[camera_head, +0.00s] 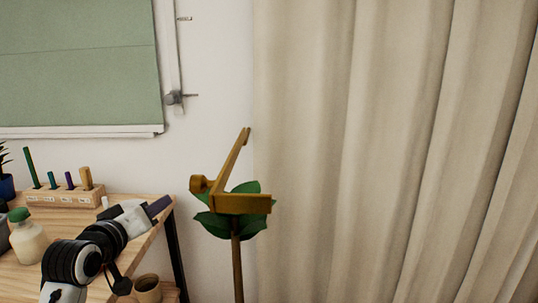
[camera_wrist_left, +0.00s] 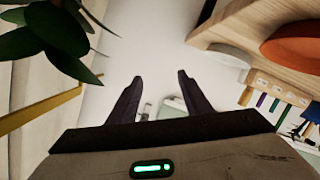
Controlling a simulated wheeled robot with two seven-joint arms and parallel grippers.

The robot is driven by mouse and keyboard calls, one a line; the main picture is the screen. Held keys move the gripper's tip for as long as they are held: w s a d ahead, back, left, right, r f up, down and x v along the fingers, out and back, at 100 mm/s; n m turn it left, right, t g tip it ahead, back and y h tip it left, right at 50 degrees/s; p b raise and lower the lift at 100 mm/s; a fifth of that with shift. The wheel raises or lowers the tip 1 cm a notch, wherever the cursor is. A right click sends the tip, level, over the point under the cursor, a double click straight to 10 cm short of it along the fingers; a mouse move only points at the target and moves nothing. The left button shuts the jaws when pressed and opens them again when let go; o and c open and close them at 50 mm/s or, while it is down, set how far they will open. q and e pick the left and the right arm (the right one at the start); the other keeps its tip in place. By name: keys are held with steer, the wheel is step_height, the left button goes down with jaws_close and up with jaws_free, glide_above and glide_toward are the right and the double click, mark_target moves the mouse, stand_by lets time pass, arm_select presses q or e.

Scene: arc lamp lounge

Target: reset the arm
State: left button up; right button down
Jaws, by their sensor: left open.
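My left arm comes in from the lower left in the head view. Its gripper (camera_head: 158,207) is above the right end of the wooden table, left of the brown stem. In the left wrist view the two dark fingers (camera_wrist_left: 160,82) stand apart with nothing held between them. My right arm and gripper are not in view.
A mustard-yellow angled bracket (camera_head: 240,204) with green leaves (camera_head: 218,225) tops a brown stem, right of the gripper. The wooden table (camera_head: 22,279) carries a peg holder (camera_head: 60,197) and a green-capped bottle (camera_head: 28,243). A beige curtain (camera_head: 400,150) hangs at the right.

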arm_select(q)
steer(key=s+d+f+m+g+p, duration=0.25)
steer(key=s+f, duration=0.45)
steer(key=f, duration=0.4)
steer(key=s+d+f+m+g+p, duration=0.1)
steer(key=s+d+f+m, duration=0.15)
steer(key=s+f, duration=0.6)
steer(key=s+d+f+m+g+h+p, duration=0.1)
steer(key=s+d+f, duration=0.2)
steer(key=s+f, duration=0.3)
steer(key=s+d+f+m+g+p, duration=0.1)
steer(key=s+f, duration=0.5)
steer(key=s, duration=0.8)
steer(key=shift+s+d+f+m+g+h+p, duration=0.35)
steer(key=shift+d+g, duration=0.2)
steer(key=shift+d, duration=0.45)
steer(key=shift+r, duration=0.1)
